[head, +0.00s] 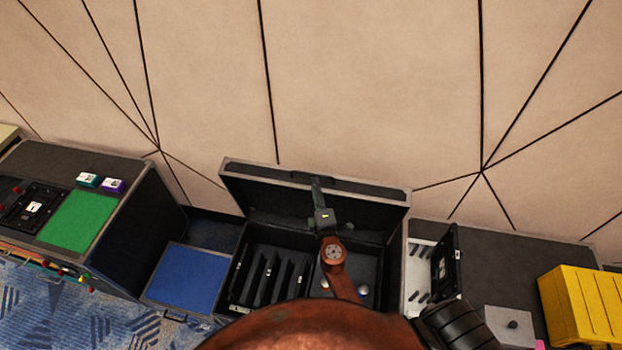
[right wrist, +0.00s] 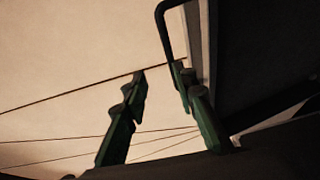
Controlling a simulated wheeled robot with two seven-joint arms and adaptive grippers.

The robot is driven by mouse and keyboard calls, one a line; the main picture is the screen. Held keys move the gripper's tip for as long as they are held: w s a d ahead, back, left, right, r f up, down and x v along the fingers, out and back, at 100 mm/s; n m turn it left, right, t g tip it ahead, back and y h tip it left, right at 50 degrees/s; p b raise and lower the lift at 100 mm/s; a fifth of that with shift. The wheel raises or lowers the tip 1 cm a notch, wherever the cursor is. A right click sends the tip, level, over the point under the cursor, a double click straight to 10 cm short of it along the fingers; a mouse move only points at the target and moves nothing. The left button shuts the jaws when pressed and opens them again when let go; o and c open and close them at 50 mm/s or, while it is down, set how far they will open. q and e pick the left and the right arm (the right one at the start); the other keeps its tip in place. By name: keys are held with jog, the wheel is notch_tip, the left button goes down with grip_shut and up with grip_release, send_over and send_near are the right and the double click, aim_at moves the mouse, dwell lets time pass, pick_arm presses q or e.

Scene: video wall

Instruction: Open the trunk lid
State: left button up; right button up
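The black trunk (head: 232,290) stands against the wall with its lid (head: 265,193) raised, so its dark inside with upright dividers shows. A thin black handle (head: 297,175) sits at the lid's top edge; it also shows as a bent bar in the right wrist view (right wrist: 163,22). My right gripper (head: 317,183) reaches over the trunk to the lid's upper middle. In the right wrist view its two green fingers (right wrist: 158,72) are apart with bare wall between them. The right finger is close to the lid and handle; I cannot tell if it touches. My left gripper is not in view.
A blue-topped box (head: 190,278) and a console with a green panel (head: 80,221) stand left of the trunk. Right of it are a dark cabinet (head: 510,255) with an upright black panel (head: 445,267) and a yellow crate (head: 580,305). The beige wall (head: 370,90) is close behind.

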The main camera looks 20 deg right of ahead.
aim_at(312, 175)
jog(key=x, duration=0.2)
jog(key=f+x, duration=0.1)
jog(key=x, duration=0.4)
jog(key=shift+f, duration=0.35)
jog(key=shift+w+d, duration=0.15)
jog(key=shift+w, duration=0.2)
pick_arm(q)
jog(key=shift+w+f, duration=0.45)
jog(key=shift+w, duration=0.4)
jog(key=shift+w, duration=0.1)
pick_arm(e)
jog(key=shift+c, duration=0.3)
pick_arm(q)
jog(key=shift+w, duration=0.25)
pick_arm(e)
grip_shut()
jog(key=shift+f, duration=0.1)
